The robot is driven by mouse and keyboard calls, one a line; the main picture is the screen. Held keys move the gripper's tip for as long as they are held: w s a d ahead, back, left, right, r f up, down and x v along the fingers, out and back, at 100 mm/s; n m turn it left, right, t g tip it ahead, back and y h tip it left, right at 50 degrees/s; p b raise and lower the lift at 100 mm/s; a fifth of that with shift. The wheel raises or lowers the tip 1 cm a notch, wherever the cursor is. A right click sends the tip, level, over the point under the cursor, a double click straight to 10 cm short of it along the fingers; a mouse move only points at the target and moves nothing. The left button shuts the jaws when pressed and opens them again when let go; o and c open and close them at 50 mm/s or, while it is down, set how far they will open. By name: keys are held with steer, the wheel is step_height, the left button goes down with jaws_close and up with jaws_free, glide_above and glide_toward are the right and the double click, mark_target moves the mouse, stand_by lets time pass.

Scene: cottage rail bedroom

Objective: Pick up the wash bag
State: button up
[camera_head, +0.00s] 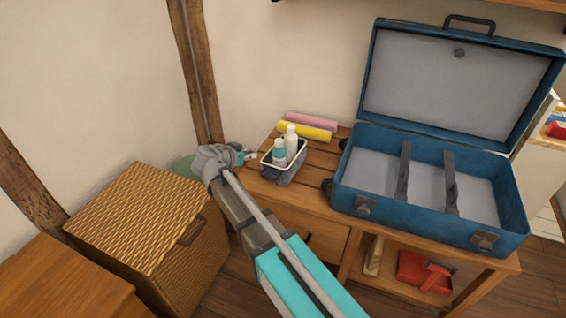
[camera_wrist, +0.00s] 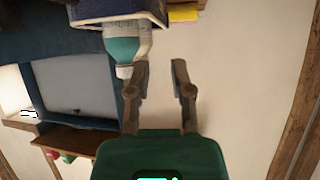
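The wash bag (camera_head: 283,174) is a small dark open-topped bag with a white rim, standing on the wooden table near its left end. A white bottle and a teal-and-white bottle stick out of it. In the wrist view the wash bag (camera_wrist: 118,9) is at the top, cut by the frame edge, its teal bottle pointing down in the picture. My gripper (camera_head: 250,156) is just left of the bag in the head view. In the wrist view my gripper (camera_wrist: 157,68) has its fingers apart with nothing between them; the bottle's cap appears close beside the left finger.
An open blue suitcase (camera_head: 432,216) fills the table's right side. A yellow roll (camera_head: 303,131) and a pink roll (camera_head: 311,121) lie behind the bag. A wicker hamper (camera_head: 140,217) stands left of the table (camera_head: 312,220). A red item (camera_head: 424,272) lies on the lower shelf.

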steer(key=b, duration=0.4)
glide_toward(271, 150)
steer(key=a+f+x, duration=0.1)
steer(key=x, duration=0.3)
steer(key=shift+w+d, duration=0.55)
steer(key=shift+b+x, duration=1.2)
steer(key=shift+x, duration=1.4)
steer(key=shift+d+r, duration=0.1)
steer(key=shift+r, duration=0.05)
jaws_close()
